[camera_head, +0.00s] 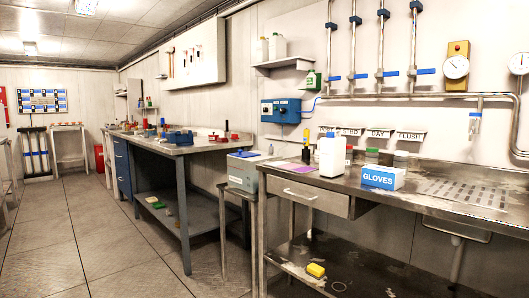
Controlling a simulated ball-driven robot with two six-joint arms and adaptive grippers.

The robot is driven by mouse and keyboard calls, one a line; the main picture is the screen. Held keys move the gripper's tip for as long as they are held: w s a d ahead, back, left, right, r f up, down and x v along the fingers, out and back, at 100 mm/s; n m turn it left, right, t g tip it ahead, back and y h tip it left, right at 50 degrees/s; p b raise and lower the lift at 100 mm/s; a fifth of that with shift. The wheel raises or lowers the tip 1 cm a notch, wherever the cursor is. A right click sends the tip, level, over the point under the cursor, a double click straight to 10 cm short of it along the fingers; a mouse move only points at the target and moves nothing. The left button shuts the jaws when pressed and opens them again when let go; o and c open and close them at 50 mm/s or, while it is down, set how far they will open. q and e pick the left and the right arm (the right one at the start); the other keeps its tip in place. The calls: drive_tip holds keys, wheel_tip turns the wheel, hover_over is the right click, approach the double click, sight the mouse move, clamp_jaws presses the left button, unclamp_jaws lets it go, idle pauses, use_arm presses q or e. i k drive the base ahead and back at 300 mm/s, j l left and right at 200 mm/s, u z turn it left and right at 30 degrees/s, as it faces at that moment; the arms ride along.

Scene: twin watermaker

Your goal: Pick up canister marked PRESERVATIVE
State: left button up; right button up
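No canister with a readable PRESERVATIVE marking shows; the writing on the containers is too small to read. A white canister (331,158) with a blue top stands upright on the metal bench at the right, left of the gloves box. Two pale canisters, one at the left (262,51) and one at the right (278,47), stand on the small wall shelf. A green and white container (312,80) is on the wall just below that shelf's right end. Neither of my grippers is in view.
The metal bench (450,203) carries a gloves box (383,178), small jars (401,160) and a perforated drain area. A yellow sponge (316,270) lies on its lower shelf. A cluttered workbench (185,147) stands further back. The floor (100,240) at left is clear.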

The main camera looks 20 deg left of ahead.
sight(332, 148)
drive_tip(key=i+j+u, duration=0.2)
drive_tip(key=i+u, duration=0.6)
drive_tip(key=i, duration=0.2)
drive_tip(key=i+l+u, duration=0.2)
drive_tip(key=i+u, duration=0.2)
drive_tip(key=i+j+z, duration=0.2)
drive_tip(key=i, duration=0.3)
drive_tip(key=i+j+z, duration=0.15)
drive_tip(key=i, duration=0.35)
